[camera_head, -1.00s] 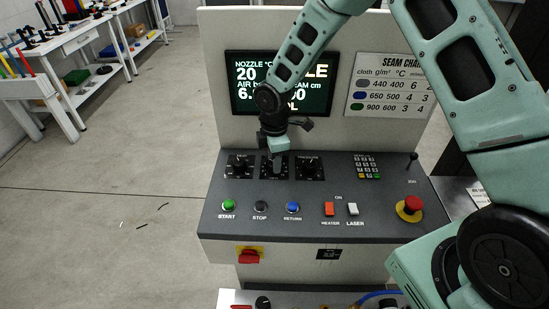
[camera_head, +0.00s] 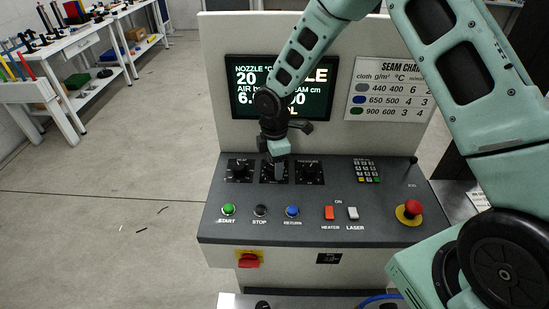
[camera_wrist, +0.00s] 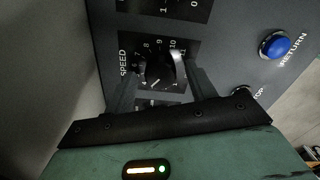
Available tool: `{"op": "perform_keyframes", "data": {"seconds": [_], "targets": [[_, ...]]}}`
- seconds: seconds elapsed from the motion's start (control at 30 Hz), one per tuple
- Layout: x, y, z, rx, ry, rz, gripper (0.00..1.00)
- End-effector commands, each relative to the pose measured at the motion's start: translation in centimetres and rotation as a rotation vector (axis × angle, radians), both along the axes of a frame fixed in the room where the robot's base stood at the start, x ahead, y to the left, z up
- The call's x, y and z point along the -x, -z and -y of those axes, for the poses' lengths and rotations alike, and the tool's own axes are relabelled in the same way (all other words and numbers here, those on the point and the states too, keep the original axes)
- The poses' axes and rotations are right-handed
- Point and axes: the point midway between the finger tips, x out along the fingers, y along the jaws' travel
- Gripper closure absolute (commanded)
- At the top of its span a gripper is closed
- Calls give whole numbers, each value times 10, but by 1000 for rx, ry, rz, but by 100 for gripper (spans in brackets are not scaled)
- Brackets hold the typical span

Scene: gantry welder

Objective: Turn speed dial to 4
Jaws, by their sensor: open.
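The speed dial (camera_wrist: 158,73) is a black knob on a dark plate marked SPEED, with numbers such as 7, 8, 9 and 10 showing in the wrist view. Its lower numbers and its exact setting are hard to read. My gripper (camera_wrist: 163,80) is open, with one finger on each side of the knob; I cannot tell whether either finger touches it. In the head view my gripper (camera_head: 279,169) points down at the middle of three dials and largely hides it.
Dials stand close on the left (camera_head: 238,170) and right (camera_head: 309,171). In front are the green start (camera_head: 228,210), black stop (camera_head: 260,211) and blue return (camera_head: 292,211) buttons. A red emergency stop (camera_head: 412,208) is at the right. The screen (camera_head: 250,95) rises behind.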

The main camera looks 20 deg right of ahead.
Motion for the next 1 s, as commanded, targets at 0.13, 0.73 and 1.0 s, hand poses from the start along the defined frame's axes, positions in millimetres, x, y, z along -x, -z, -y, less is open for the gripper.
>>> {"op": "perform_keyframes", "data": {"seconds": [0.13, 0.73, 1.0], "targets": [[-1, -10, 0, -1, 1, 4, 44], [-1, -138, 1, 0, 2, 6, 44], [0, -170, 0, 0, 1, 2, 44]]}}
